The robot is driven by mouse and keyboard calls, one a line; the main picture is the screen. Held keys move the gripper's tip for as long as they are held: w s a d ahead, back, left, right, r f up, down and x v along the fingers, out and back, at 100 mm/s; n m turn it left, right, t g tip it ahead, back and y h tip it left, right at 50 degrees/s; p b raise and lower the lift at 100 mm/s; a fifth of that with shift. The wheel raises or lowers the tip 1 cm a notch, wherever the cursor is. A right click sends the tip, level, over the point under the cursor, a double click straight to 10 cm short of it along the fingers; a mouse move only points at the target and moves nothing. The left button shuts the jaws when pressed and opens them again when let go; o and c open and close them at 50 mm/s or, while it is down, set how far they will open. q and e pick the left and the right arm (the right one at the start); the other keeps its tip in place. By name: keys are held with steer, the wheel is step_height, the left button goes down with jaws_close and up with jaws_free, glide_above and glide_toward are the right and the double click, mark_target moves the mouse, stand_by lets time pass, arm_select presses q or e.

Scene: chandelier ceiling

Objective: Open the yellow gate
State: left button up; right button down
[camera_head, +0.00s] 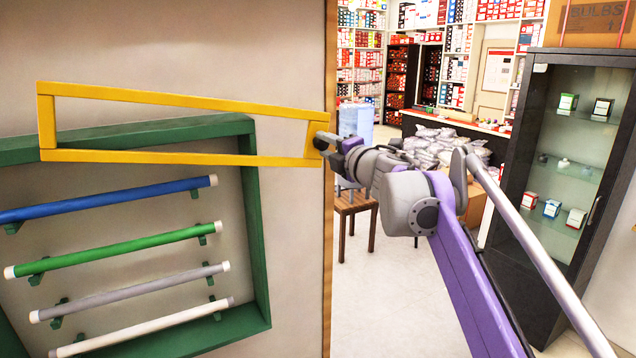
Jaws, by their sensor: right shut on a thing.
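The yellow gate (185,99) is a flat rectangular frame of yellow bars. It stretches across the left half of the head view, in front of the wall and the top of a green frame. Its right end meets my right gripper (322,143), which is shut on the gate's end bar near the edge of the wall. My purple and grey right arm reaches in from the lower right. The gripper's fingertips are small and partly hidden against the yellow bar. My left gripper is not in view.
A green frame (256,250) on the wall holds blue, green, grey and white rods. Right of the wall edge is an open floor (390,300) with a wooden stool (357,208). A black glass cabinet (520,180) stands at right, with stocked shelves behind.

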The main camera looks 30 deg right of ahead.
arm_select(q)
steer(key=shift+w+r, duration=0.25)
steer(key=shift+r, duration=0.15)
arm_select(e)
steer(key=shift+n, duration=0.7)
steer(key=shift+r, duration=2.75)
steer(key=c, duration=0.5)
jaws_free()
steer(key=shift+s+d+f, duration=0.1)
steer(key=shift+s, duration=0.25)
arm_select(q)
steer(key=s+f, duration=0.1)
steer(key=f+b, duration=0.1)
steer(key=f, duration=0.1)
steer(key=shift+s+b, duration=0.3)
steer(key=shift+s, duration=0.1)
arm_select(e)
steer(key=s, duration=1)
steer(key=shift+d, duration=0.1)
